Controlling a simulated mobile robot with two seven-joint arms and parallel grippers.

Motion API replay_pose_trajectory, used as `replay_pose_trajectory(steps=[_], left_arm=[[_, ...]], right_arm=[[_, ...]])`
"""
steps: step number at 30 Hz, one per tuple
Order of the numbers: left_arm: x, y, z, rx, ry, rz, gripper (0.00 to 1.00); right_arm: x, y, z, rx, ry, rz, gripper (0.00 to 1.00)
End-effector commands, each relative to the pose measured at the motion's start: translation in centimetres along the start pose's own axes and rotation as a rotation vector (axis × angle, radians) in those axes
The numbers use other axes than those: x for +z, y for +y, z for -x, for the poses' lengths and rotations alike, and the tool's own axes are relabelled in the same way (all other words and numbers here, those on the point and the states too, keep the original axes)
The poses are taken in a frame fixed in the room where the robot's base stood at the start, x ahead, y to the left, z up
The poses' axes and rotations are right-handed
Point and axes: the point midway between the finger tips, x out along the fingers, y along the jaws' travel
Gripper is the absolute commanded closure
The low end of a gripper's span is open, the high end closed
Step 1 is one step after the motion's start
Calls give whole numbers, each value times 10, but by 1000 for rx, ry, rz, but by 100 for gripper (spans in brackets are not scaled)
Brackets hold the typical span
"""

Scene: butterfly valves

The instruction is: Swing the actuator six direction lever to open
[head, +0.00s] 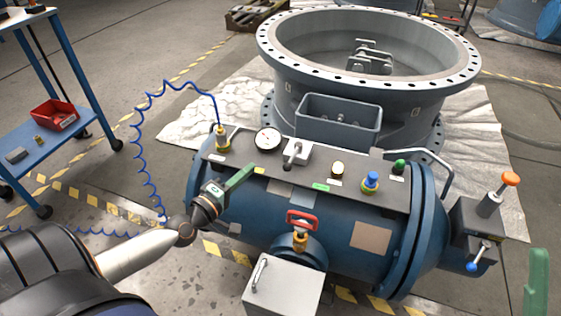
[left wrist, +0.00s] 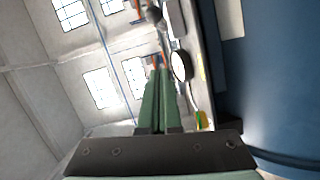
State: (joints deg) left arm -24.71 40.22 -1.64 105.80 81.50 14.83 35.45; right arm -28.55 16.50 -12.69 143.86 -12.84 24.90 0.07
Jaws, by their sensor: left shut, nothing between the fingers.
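The actuator (head: 325,235) is a blue horizontal cylinder with a grey top panel, lying in front of a large grey valve ring. A small metal lever (head: 292,156) sits on a white block on this panel, right of a round gauge (head: 268,139). I cannot read its labels. My left gripper (head: 250,171) has green fingers, shut and empty, at the panel's left front, left of the lever and apart from it. In the left wrist view the shut fingers (left wrist: 161,80) point past the gauge (left wrist: 181,65). Of my right gripper, only one green finger (head: 537,280) shows at the right edge.
The panel also carries a yellow fitting with a blue coiled hose (head: 148,150), a blue knob (head: 370,181) and a green knob (head: 399,166). A red handle (head: 302,219) is on the cylinder's front. A blue cart (head: 60,150) stands left. The valve ring (head: 365,85) rises behind.

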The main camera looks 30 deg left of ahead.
Motion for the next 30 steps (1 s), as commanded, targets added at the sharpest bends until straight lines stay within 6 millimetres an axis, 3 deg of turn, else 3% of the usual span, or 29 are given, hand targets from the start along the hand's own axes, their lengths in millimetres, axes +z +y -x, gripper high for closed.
replay_pose_trajectory(steps=[15,21,30], left_arm=[[0,1,-80,3,1,-2,100],[29,1,-86,0,-1,2,100],[40,0,-88,0,0,-2,100]], right_arm=[[4,-1,3,1,-4,-5,55],[-2,1,-3,-2,-3,3,55],[-3,2,-4,-2,-1,8,55]])
